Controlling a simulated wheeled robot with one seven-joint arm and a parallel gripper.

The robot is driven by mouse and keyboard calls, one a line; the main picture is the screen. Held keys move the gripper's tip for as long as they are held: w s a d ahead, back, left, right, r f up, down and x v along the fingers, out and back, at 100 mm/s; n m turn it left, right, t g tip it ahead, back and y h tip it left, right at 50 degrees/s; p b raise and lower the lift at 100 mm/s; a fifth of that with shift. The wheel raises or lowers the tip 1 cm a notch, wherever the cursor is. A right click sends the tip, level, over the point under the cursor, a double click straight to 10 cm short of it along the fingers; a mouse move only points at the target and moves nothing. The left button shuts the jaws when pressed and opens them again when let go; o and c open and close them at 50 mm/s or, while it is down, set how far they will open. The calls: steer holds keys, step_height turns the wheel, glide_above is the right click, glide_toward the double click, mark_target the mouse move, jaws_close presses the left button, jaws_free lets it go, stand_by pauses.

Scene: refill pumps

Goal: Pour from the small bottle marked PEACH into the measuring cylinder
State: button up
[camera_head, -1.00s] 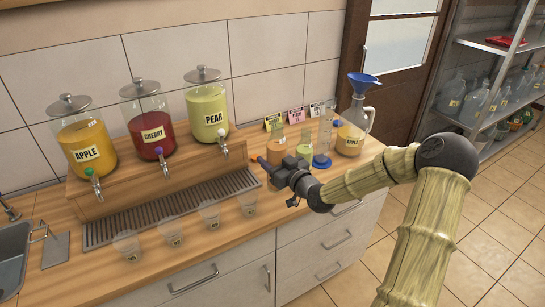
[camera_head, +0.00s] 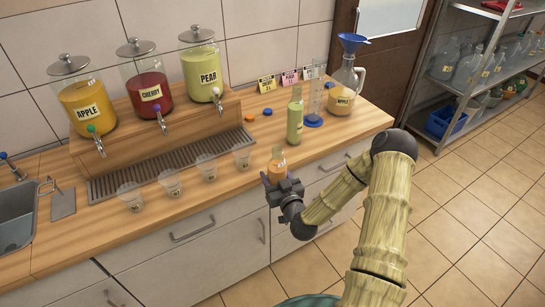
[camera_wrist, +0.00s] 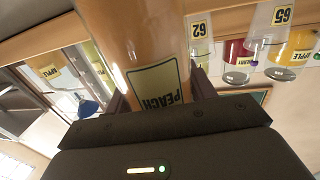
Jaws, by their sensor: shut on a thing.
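The PEACH bottle (camera_head: 278,165), small and clear with orange liquid, is held upright by my gripper (camera_head: 276,178) at the counter's front edge. In the wrist view the bottle (camera_wrist: 135,35) fills the space between the fingers, and its PEACH label (camera_wrist: 158,85) reads upside down. My gripper (camera_wrist: 160,100) is shut on it. The bottle's mouth appears uncapped in the head view. The measuring cylinder (camera_head: 317,92), tall and clear with a blue base (camera_head: 313,121), stands on the counter farther back and to the right, apart from the bottle. It looks empty.
A green-filled bottle (camera_head: 295,118) stands between the gripper and the cylinder. A jug (camera_head: 343,90) with a blue funnel (camera_head: 353,42) stands right of the cylinder. An orange cap (camera_head: 247,118) and a blue cap (camera_head: 267,112) lie behind. Several cups line the left counter.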

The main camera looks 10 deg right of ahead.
steer(key=s+f+m+h, duration=0.2)
steer(key=s+f, duration=0.3)
steer(key=f, duration=0.4)
steer(key=shift+s+h, duration=0.35)
steer(key=shift+h, duration=0.25)
steer(key=shift+f, duration=0.1)
